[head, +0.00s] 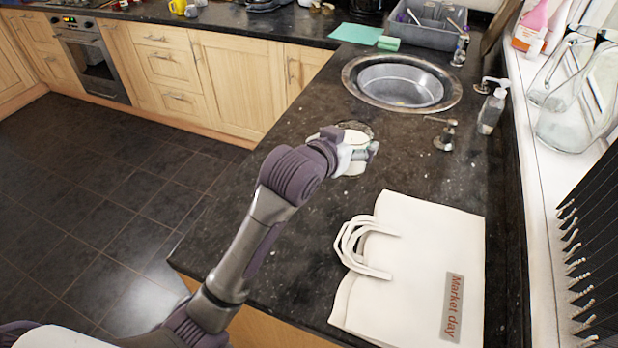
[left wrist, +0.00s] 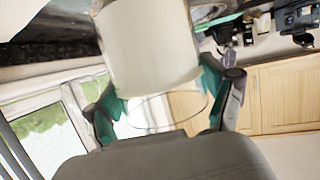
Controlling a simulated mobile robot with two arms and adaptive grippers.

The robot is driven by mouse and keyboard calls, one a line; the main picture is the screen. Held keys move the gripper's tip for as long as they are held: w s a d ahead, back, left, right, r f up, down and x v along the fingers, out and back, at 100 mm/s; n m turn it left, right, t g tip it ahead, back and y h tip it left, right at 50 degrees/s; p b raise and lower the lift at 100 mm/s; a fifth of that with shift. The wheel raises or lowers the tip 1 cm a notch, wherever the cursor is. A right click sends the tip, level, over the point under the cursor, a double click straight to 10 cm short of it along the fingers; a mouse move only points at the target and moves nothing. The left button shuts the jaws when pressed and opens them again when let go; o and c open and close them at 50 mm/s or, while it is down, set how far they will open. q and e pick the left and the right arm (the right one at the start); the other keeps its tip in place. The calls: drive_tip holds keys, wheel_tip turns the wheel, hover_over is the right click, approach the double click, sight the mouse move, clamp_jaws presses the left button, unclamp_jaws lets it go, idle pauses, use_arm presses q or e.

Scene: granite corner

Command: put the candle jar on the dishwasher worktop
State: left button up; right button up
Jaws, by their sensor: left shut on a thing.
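The candle jar (head: 356,137) is a clear glass with a white candle in it. It is in my left gripper (head: 366,150) over the dark granite worktop (head: 290,215), in front of the sink, partly hidden by the gripper. In the left wrist view the white candle (left wrist: 148,45) fills the space between the green-tipped fingers of my left gripper (left wrist: 165,100), which press on its sides. I cannot tell whether the jar touches the worktop. No dishwasher can be made out for certain. My right gripper is not in view.
A white cloth bag (head: 430,240) lies on the near worktop. A round steel sink (head: 400,85), a tap (head: 446,136) and a soap bottle (head: 491,110) are beyond the jar. A grey dish tub (head: 425,35) stands at the back. The worktop left of the bag is clear.

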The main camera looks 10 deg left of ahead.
use_arm(q)
drive_tip(key=shift+w+d+r, duration=0.25)
drive_tip(key=shift+d+r, duration=0.2)
drive_tip(key=shift+r, duration=0.15)
drive_tip(key=shift+w+r, duration=0.1)
drive_tip(key=shift+w, duration=0.05)
drive_tip(key=shift+w+a+f+p, duration=0.4)
drive_tip(key=shift+w+a+f, duration=0.2)
drive_tip(key=shift+a+f, duration=1.2)
drive_tip(key=shift+w+a+f+p, duration=0.45)
drive_tip(key=shift+w+a+f, duration=0.2)
drive_tip(key=shift+a+f, duration=1.1)
drive_tip(key=shift+w+a+f+p, duration=0.4)
drive_tip(key=shift+w+a+f, duration=0.2)
drive_tip(key=shift+a+f, duration=1.2)
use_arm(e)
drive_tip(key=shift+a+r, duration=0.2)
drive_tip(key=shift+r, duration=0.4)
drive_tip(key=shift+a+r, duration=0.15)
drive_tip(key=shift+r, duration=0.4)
use_arm(q)
drive_tip(key=shift+f, duration=0.1)
drive_tip(key=o, duration=1.3)
